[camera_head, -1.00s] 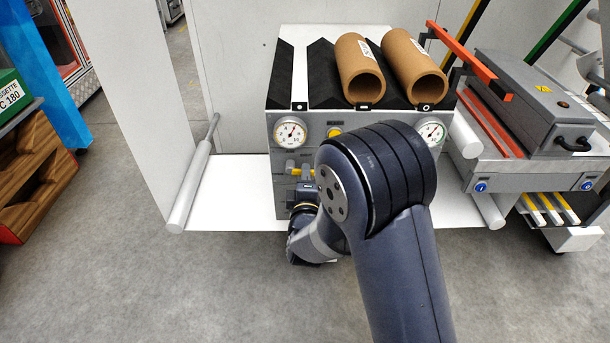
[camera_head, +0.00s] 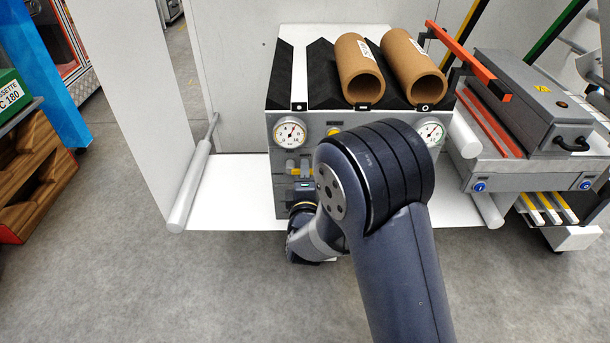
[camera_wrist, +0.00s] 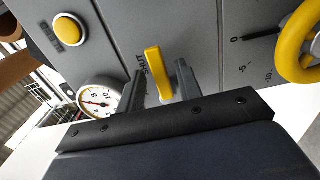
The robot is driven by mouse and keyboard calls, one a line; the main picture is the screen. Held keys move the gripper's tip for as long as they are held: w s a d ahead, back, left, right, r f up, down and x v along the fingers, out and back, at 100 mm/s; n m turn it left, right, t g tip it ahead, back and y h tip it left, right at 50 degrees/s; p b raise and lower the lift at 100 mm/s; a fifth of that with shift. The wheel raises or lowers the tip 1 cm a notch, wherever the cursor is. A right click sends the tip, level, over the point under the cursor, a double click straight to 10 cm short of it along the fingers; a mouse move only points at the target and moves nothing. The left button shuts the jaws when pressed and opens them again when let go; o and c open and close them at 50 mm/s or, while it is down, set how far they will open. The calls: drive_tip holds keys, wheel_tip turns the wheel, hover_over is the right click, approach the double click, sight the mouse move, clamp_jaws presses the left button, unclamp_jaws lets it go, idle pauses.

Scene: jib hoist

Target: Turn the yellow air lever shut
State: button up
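The yellow air lever (camera_wrist: 155,72) stands out from the grey panel (camera_wrist: 205,20) in the wrist view. The printed word SHUT is beside its outer end. My gripper (camera_wrist: 159,68) has its two dark fingers apart, one on each side of the lever, with visible gaps; I cannot see firm contact.
A gauge (camera_head: 290,132) and a yellow button (camera_head: 333,131) are above the lever. A yellow ring handle (camera_wrist: 298,42) shows at the wrist view's right. Two cardboard tubes (camera_head: 357,70) lie on top of the unit. Grey floor at the left front is clear.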

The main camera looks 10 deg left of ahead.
drive_tip(key=v, duration=1.1)
drive_tip(key=shift+p, duration=0.4)
drive_tip(key=shift+w+a+f, duration=0.1)
drive_tip(key=shift+w, duration=0.05)
drive_tip(key=x, duration=1)
drive_tip(key=shift+w+b, duration=0.35)
drive_tip(key=shift+b, duration=0.1)
drive_tip(key=shift+s, duration=0.1)
drive_tip(key=v, duration=1)
drive_tip(key=w+a+m+b, duration=0.1)
drive_tip(key=w+a+m, duration=0.1)
drive_tip(key=w, duration=0.7)
drive_tip(key=shift+w+a+f+m, duration=0.3)
drive_tip(key=shift+w+f+m, duration=0.1)
drive_tip(key=shift+f+m, duration=0.1)
